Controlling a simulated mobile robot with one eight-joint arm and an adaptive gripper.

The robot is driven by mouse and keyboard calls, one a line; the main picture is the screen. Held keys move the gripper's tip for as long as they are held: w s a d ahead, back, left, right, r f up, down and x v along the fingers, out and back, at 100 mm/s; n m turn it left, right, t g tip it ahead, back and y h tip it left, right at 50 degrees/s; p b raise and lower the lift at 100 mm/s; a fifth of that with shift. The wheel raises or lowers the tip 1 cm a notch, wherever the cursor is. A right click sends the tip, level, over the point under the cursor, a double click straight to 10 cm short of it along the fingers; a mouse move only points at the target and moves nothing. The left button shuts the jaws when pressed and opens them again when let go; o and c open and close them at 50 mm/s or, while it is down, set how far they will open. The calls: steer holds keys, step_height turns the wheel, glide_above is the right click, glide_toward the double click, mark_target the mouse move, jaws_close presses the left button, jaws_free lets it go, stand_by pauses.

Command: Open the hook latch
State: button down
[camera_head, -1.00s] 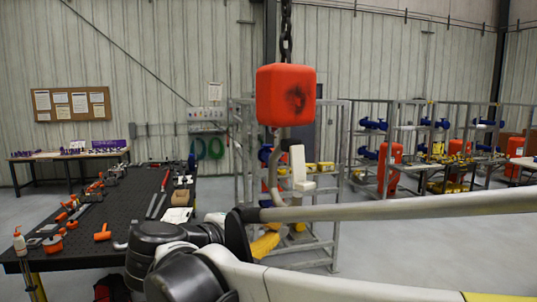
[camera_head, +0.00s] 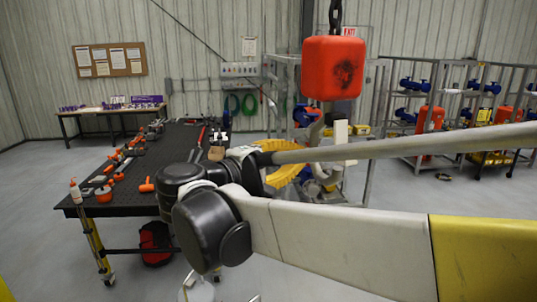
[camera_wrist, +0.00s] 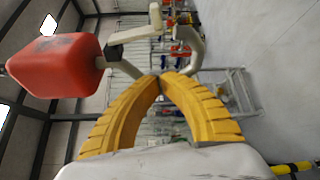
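A crane hook (camera_head: 316,136) hangs under a red block (camera_head: 333,68) on a chain. A pale latch piece (camera_head: 340,131) stands upright at the hook's right side in the head view. In the wrist view the red block (camera_wrist: 60,65) lies sideways at left, with the grey hook (camera_wrist: 195,52) curving behind my fingertips and the pale latch (camera_wrist: 132,34) above. My gripper (camera_wrist: 162,80) has two yellow ribbed fingers whose tips come together in front of the hook's curve. I cannot tell whether they touch it. In the head view my arm partly hides the gripper and lower hook.
A black workbench (camera_head: 120,180) with orange tools stands at left. Metal racks (camera_head: 455,100) with blue and red parts stand behind and right of the hook. A table (camera_head: 108,110) stands by the far wall. The floor at front left is open.

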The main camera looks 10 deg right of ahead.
mark_target(346, 144)
steer(key=d+p, duration=0.2)
steer(key=d, duration=0.4)
steer(key=shift+w+d+r, duration=0.15)
steer(key=shift+w+d, duration=0.1)
steer(key=shift+d, duration=0.1)
